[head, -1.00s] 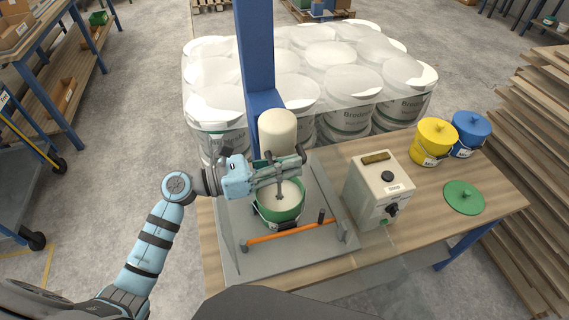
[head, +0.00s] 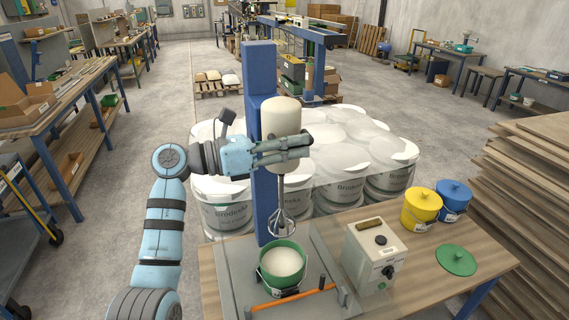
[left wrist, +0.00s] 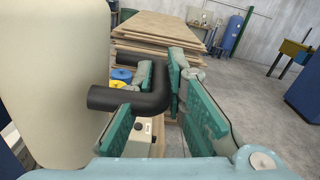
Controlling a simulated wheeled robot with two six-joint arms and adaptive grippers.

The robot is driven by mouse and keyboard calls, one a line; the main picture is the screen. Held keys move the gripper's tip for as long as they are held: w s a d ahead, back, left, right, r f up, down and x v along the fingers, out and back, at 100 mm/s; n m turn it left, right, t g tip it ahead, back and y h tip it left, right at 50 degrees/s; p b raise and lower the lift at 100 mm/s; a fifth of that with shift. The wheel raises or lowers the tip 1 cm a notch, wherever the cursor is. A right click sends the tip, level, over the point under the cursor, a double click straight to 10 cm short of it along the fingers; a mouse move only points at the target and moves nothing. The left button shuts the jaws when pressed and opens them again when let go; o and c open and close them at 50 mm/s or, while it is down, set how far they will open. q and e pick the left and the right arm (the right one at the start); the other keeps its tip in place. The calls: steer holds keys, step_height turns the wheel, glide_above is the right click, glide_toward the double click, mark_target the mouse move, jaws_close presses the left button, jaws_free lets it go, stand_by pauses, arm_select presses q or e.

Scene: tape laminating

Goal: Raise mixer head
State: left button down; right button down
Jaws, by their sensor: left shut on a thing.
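The cream mixer head (head: 284,122) sits high on the blue column (head: 262,150), and its whisk (head: 282,222) hangs above the green bucket (head: 283,270). The bucket holds a pale content and stands on the grey base plate (head: 236,290). The whisk is clear of the bucket. My left gripper (head: 303,147) is at the front of the mixer head, shut on its black handle, which shows as a bent bar between the teal finger pads in the left wrist view (left wrist: 152,97). My right gripper is not in view.
An orange bar (head: 290,298) lies across the front of the base plate. A control box (head: 375,258) stands to the right, with yellow (head: 420,210) and blue (head: 453,199) buckets and a green lid (head: 456,260) beyond. Wrapped white drums (head: 345,165) stand behind the table.

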arm_select(q)
steer(key=shift+r, duration=0.9)
steer(key=shift+r, duration=0.1)
steer(key=c, duration=1.7)
jaws_free()
steer(key=shift+w, duration=0.1)
steer(key=shift+o, duration=0.5)
steer(key=shift+w+a, duration=0.1)
steer(key=shift+w, duration=0.2)
steer(key=shift+s+d, duration=0.25)
steer(key=shift+s, duration=0.45)
steer(key=v, duration=1.2)
